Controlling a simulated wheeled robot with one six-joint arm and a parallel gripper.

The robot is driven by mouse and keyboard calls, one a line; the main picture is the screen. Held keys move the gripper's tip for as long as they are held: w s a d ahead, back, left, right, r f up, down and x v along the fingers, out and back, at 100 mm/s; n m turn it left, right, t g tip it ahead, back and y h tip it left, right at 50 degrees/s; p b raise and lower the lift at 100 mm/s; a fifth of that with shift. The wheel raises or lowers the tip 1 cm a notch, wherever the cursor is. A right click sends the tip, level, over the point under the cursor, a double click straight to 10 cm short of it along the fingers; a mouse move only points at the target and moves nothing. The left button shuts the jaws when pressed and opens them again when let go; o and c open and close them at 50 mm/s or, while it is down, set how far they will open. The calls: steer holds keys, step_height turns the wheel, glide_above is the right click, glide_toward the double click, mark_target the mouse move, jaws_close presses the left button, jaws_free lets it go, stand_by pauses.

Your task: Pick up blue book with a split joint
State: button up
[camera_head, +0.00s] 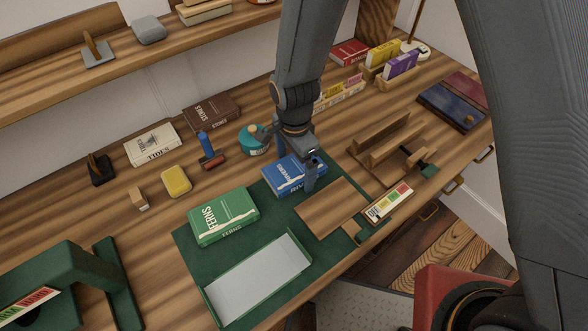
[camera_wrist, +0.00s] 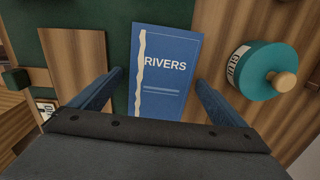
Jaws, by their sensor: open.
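The blue book (camera_head: 284,179) titled RIVERS lies flat on the green mat (camera_head: 186,241). In the wrist view the blue book (camera_wrist: 165,90) shows a pale, jagged strip down its left side, along the joint. My gripper (camera_head: 296,168) is above the book and partly covers it in the head view. In the wrist view my gripper (camera_wrist: 159,80) is open, with one finger on each side of the book. No contact with the book is visible, and the book's near end is hidden behind the gripper body.
A green FERNS book (camera_head: 222,215) and an open green-edged tray (camera_head: 258,280) are nearby on the mat. A wooden board (camera_head: 331,207) lies right of the book. A teal glue pot (camera_wrist: 262,72) stands close on the other side. A wooden press (camera_head: 385,150) stands farther right.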

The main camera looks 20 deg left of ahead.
steer(key=c, duration=1.3)
steer(key=shift+r, duration=0.15)
